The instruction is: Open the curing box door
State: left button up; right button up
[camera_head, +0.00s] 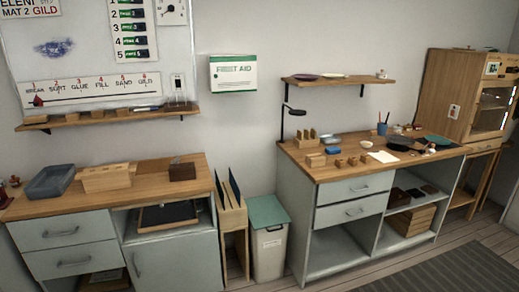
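The curing box appears to be the wooden cabinet (447,88) at the far right, standing on a wooden stand. Its front carries a glass door (492,108) in a light frame, with a small panel above it. The door looks shut, though its right side is close to the picture edge and seen at a slant. I cannot make out its handle clearly. Neither of my grippers is in view.
A workbench (335,174) with drawers and small items stands left of the box. A second bench (110,198) is at the left, with a bin (268,240) between them. A dark mat (455,275) lies on the floor in front of the right bench.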

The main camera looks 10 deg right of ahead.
aim_at(465, 138)
jog(key=i+l+z, duration=0.15)
jog(key=i+z, duration=0.6)
jog(key=z, duration=0.15)
jog(key=i+j+z, duration=0.1)
jog(key=i+z, duration=0.3)
jog(key=i+j+z, duration=0.2)
jog(key=i+z, duration=0.25)
jog(key=i+l+z, duration=0.3)
jog(key=i+z, duration=0.2)
jog(key=i, duration=0.3)
jog(key=i+z, duration=0.5)
jog(key=i, duration=0.3)
